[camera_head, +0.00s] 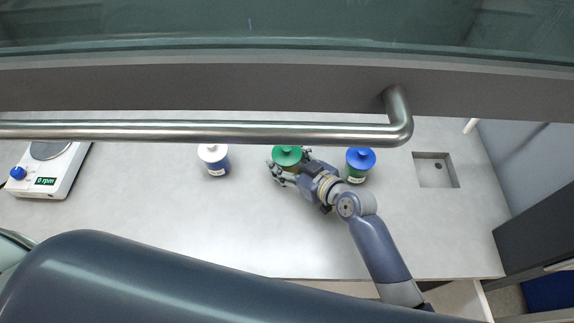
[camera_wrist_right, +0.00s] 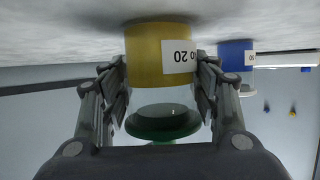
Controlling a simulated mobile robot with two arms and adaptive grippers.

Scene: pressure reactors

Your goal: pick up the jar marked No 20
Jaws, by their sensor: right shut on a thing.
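The jar marked No 20 has a yellow body (camera_wrist_right: 146,52) with a white label and a green lid, and it appears upside down in the right wrist view. In the head view its green lid (camera_head: 287,154) shows in the middle of the bench. My right gripper (camera_head: 289,164) is shut on this jar, with one finger on each side of the body, as the right wrist view also shows (camera_wrist_right: 163,78). The jar's base appears to be at the bench surface; I cannot tell whether it touches. My left gripper is not in view.
A white-lidded blue jar (camera_head: 216,166) stands to the left and a blue-lidded green jar (camera_head: 359,159) close to the right, beside my arm. A stirrer reading 0 rpm (camera_head: 48,168) is far left, a sink (camera_head: 434,172) right. A metal handle bar (camera_head: 220,132) crosses above the bench.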

